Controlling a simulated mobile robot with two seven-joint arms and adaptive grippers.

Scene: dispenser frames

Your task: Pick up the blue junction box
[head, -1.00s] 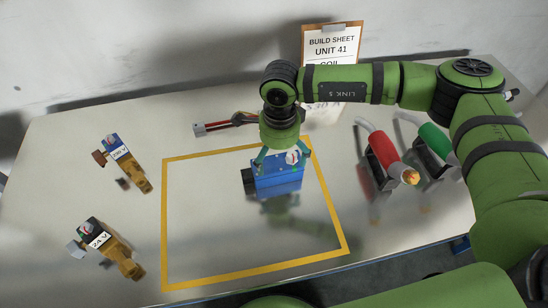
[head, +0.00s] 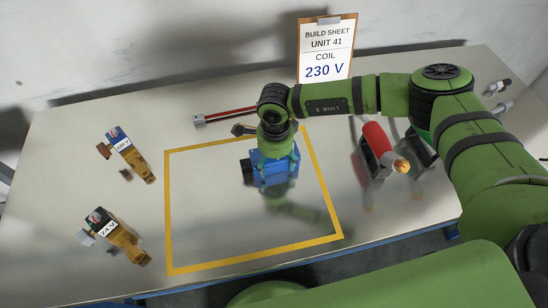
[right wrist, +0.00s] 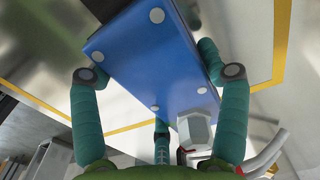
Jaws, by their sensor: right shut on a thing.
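The blue junction box (head: 274,178) is inside the yellow outline on the table, near its upper right part. My right gripper (head: 275,157) is over it from above, fingers shut on its sides. In the right wrist view the blue box (right wrist: 155,55) fills the space between the teal fingers (right wrist: 160,75), with pale round spots at its corners and a grey fitting at its lower edge. I cannot tell whether the box touches the table. My left gripper is not in view.
A clipboard (head: 326,50) reads coil 230 V. A red-black tool (head: 225,117) lies behind the outline.

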